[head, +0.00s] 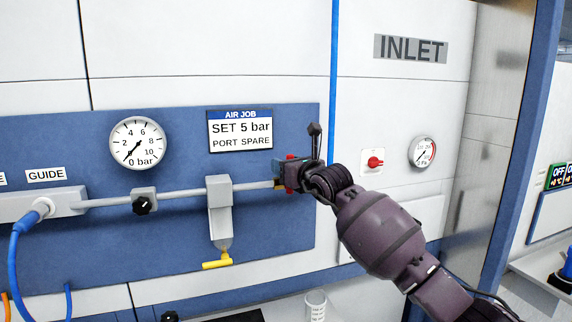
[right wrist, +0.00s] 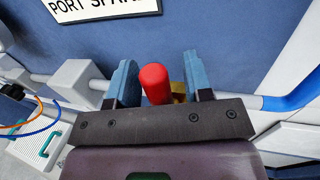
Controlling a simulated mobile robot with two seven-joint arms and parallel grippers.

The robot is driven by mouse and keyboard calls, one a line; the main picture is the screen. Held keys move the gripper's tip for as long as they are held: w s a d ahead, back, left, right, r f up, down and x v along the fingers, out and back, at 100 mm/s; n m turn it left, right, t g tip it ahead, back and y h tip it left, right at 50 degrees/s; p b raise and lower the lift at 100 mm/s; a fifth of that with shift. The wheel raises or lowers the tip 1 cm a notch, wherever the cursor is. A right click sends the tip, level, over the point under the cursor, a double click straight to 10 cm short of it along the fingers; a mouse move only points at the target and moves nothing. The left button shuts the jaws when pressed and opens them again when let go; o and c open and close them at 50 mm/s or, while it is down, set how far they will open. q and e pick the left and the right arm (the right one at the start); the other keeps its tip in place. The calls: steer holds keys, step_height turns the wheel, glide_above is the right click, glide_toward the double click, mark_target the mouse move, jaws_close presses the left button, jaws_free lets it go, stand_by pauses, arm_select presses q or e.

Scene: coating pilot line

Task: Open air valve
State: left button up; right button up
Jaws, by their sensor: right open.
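The air valve has a red handle (head: 290,173) at the right end of the grey pipe on the blue panel, partly hidden by my right gripper in the head view. In the right wrist view the red handle (right wrist: 155,82) stands between my two blue fingers, with a bit of brass (right wrist: 179,90) beside it. My right gripper (right wrist: 160,66) is open around the handle. A gap shows on the handle's right; on its left it is close to the finger, and I cannot tell if they touch. My left gripper is not in view.
A round gauge (head: 137,143) reads about 0 bar. A sign (head: 240,130) says "SET 5 bar, PORT SPARE". Along the pipe are a black knob (head: 142,205) and a grey filter block (head: 219,195) with a yellow lever (head: 217,263) below. A red switch (head: 374,162) sits on the right wall.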

steer(key=shift+w+a, duration=0.1)
jaws_close()
stand_by(0.3)
arm_select(q)
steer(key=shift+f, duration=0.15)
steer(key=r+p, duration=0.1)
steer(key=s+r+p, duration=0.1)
steer(key=p, duration=0.1)
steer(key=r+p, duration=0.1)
steer(key=p, duration=0.1)
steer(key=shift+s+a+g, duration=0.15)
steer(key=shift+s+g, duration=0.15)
arm_select(e)
steer(key=d+m, duration=0.1)
steer(key=m, duration=0.1)
steer(key=d+m+t, duration=0.1)
steer(key=m, duration=0.2)
steer(key=w+d+m+t, duration=0.1)
steer(key=m, duration=0.1)
steer(key=shift+d+f, duration=0.1)
steer(key=shift+f, duration=0.25)
